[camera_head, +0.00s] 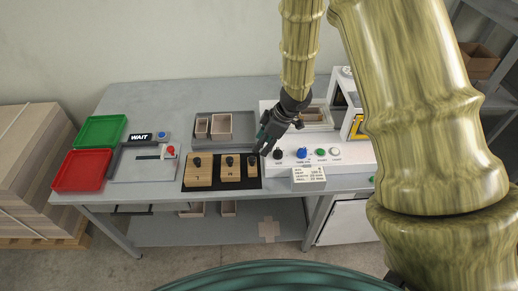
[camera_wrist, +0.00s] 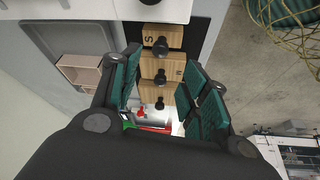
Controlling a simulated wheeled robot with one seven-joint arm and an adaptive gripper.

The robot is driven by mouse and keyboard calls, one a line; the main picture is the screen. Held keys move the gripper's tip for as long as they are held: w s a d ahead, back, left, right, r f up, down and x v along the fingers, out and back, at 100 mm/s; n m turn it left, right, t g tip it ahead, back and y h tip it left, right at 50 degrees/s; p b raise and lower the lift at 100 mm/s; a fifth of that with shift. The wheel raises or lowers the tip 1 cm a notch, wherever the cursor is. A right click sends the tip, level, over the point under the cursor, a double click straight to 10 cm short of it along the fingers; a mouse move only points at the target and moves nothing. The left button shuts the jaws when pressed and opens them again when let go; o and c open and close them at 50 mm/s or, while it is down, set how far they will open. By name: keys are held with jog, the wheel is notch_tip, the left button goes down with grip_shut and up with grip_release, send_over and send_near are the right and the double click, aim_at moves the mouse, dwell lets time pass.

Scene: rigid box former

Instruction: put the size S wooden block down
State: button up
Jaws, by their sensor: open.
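The size S wooden block (camera_head: 252,170) stands upright on the right end of the black mat (camera_head: 222,187), its dark knob on top. In the wrist view the S block (camera_wrist: 177,32) shows at the top, with its letter visible and its knob clear of the fingers. My gripper (camera_head: 266,142) is open and empty, above and slightly right of the block. Its teal finger pads (camera_wrist: 160,65) frame the view; nothing is held between them.
The M block (camera_head: 231,173) and the largest block (camera_head: 198,178) stand left on the same mat. Behind is a grey tray (camera_head: 240,118) with small boxes. To the right is the white machine (camera_head: 345,155) with knobs and a label box (camera_head: 308,180). Red (camera_head: 82,171) and green (camera_head: 101,131) trays lie left.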

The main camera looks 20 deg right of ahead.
jog(key=shift+v, duration=1)
